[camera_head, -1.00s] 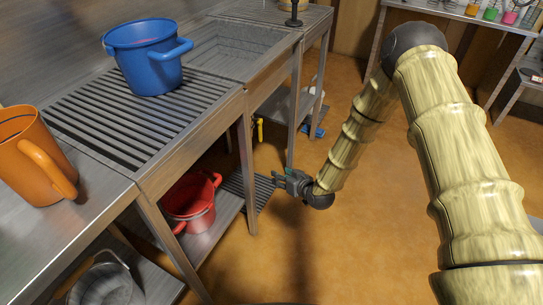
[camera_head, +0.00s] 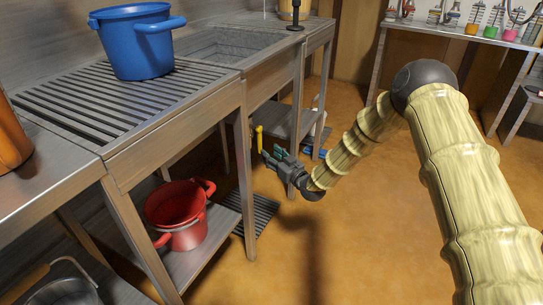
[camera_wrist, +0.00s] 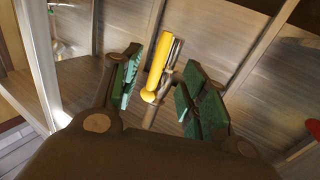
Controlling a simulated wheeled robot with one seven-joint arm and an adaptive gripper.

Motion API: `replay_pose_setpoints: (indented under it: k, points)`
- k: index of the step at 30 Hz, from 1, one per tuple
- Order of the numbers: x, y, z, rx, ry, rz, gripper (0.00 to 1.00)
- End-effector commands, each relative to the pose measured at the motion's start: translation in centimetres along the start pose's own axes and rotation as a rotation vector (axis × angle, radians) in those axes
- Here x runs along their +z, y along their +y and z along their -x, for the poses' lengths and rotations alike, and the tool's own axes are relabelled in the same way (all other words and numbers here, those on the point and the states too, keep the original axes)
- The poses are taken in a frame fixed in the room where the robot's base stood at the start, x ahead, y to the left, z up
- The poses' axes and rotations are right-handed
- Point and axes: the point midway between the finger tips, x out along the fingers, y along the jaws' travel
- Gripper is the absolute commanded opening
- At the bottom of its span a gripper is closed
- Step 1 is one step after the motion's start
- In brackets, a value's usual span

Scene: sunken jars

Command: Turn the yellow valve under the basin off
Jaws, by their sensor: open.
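The yellow valve (camera_head: 259,139) shows as a small upright yellow lever under the basin (camera_head: 217,46) in the head view. In the wrist view the yellow valve (camera_wrist: 155,66) stands nearly upright, tilted slightly, beside a metal pipe (camera_wrist: 170,72). My gripper (camera_head: 272,156) is open at the front of the space under the basin. In the wrist view its green-padded fingers (camera_wrist: 155,90) are apart, with the lever seen in the gap between them and farther off. I see no contact with the lever.
Steel legs (camera_head: 244,170) of the sink unit stand close to my gripper. A red pot (camera_head: 180,215) sits on the lower shelf at left. A blue pot (camera_head: 135,42) stands on the slatted drainer above. The brown floor at right is clear.

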Motion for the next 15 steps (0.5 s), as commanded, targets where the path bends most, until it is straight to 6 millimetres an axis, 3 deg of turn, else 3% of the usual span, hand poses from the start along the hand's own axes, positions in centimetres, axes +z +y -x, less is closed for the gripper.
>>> replay_pose_setpoints:
  k: [15]
  points:
    - [0.2,0.0,-4.3,-0.001,0.001,0.001,0.44]
